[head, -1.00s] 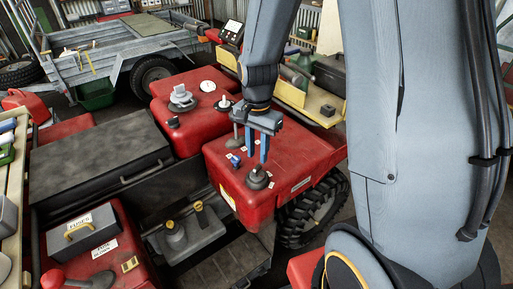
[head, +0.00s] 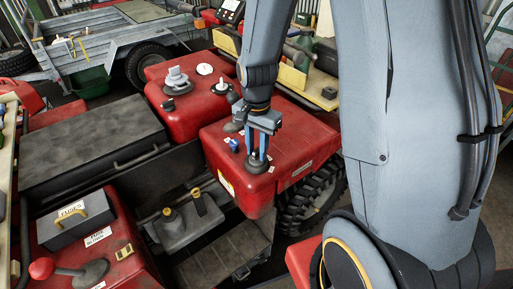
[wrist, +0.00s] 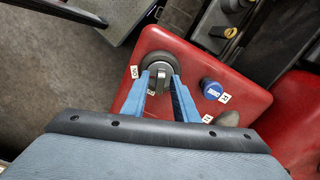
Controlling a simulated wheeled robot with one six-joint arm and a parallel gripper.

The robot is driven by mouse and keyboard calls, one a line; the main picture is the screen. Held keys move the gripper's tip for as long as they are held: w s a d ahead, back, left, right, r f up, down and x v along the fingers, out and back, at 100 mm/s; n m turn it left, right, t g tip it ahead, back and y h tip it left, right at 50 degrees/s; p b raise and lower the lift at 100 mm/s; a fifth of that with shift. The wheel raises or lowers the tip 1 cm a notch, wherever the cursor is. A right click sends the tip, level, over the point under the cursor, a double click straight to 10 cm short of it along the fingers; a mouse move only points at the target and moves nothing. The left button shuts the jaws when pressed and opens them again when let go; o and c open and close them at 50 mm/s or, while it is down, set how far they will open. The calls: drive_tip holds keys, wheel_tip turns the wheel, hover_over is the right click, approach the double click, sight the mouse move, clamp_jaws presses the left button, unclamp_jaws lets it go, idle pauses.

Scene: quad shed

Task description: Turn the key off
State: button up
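The key switch (head: 257,167) is a dark round base on the front corner of the red fender (head: 229,183). In the wrist view its grey key (wrist: 160,72) stands on the round base, with small white labels beside it; one looks like "ON", the other is too small to read. My gripper (head: 259,153) points down over the switch. In the wrist view, the blue fingers (wrist: 161,79) are on either side of the key, apart from each other. I cannot tell whether they touch it. In the head view the fingers partly hide the key.
A blue knob (wrist: 211,88) with a label is close to the right of the switch in the wrist view. Another red panel (head: 190,108) carries a grey knob (head: 176,78) and a white dial (head: 205,69). A grey fuse box (head: 76,224) is at the lower left.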

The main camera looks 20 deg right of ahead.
clamp_jaws()
drive_tip(key=shift+n+p, duration=0.65)
drive_tip(key=shift+n, duration=1.75)
drive_tip(key=shift+p, duration=0.3)
